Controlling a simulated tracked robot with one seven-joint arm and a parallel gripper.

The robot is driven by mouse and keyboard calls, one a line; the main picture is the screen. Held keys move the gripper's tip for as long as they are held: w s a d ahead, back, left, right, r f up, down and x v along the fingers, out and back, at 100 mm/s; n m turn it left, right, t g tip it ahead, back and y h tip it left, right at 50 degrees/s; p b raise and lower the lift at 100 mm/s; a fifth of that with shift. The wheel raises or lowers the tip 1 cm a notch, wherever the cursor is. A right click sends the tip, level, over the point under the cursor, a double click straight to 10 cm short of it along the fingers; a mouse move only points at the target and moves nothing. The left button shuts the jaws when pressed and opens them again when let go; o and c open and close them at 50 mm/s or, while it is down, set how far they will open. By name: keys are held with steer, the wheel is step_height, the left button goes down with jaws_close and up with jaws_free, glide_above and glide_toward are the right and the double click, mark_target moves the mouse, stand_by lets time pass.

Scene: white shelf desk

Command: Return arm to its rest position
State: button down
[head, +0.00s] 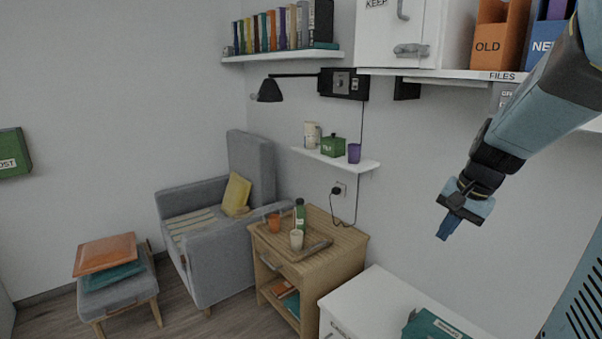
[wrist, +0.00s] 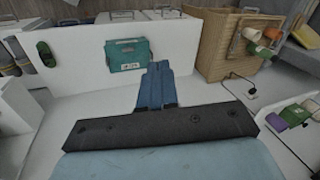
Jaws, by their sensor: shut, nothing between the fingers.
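My gripper (head: 447,230) hangs from my blue-grey arm at the right of the head view, in open air in front of the bare wall and above the white cabinet. Its blue fingers are together, with nothing between them. In the wrist view my gripper (wrist: 155,70) shows at the centre, its fingers side by side and touching nothing that I can see.
A white cabinet (head: 375,300) with a teal box (head: 430,325) stands below. A wooden side table (head: 345,245) with cups is left of it. A small wall shelf (head: 360,165), an upper shelf (head: 455,74) and a white cupboard (head: 425,30) are near the arm.

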steer(key=s+a+r+n+t+h, duration=0.1)
steer(key=s+a+r+n, duration=0.3)
steer(key=s, duration=0.3)
steer(key=s+a+r+n+t+h, duration=0.1)
steer(key=s+a+r+n, duration=0.2)
steer(key=s, duration=0.3)
steer(key=shift+s+a+r+n+t, duration=0.35)
steer(key=shift+a+r+n+t, duration=0.05)
steer(key=shift+r+n, duration=0.1)
